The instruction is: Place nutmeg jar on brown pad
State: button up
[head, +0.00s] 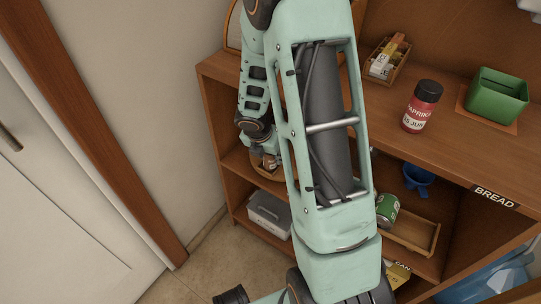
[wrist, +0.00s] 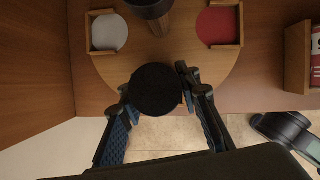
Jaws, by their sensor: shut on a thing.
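My gripper (wrist: 157,82) is shut on a jar seen from above in the wrist view. Only its round black lid (wrist: 154,92) shows clearly; its label is hidden, so I cannot read it as nutmeg. The held jar overlaps the front edge of a rounded wooden board (wrist: 205,76). The board bears a grey disc (wrist: 109,33) at left and a red disc (wrist: 217,26) at right, each in a wooden holder. A dark round object (wrist: 152,8) stands between them at the top. I cannot make out a brown pad on the board. In the head view, my arm hides much of the gripper.
A paprika jar (head: 422,107) stands on the shelf top near a green container (head: 497,96) on an orange-brown square mat (head: 487,116). A can (head: 387,210), a blue cup (head: 417,178) and a grey bin (head: 268,214) sit in lower compartments. Wooden walls flank the board.

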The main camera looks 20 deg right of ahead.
aim_at(267, 158)
jog(key=o, duration=1.3)
jog(key=shift+f, duration=0.15)
jog(key=shift+r, duration=0.2)
jog(key=p+v, duration=0.3)
jog(key=v, duration=0.3)
jog(key=shift+p, duration=0.4)
jog(key=s+a+b, duration=0.2)
jog(key=s+a, duration=0.6)
jog(key=shift+f, duration=0.45)
jog(key=shift+s+a, duration=0.1)
jog(key=shift+a, duration=0.1)
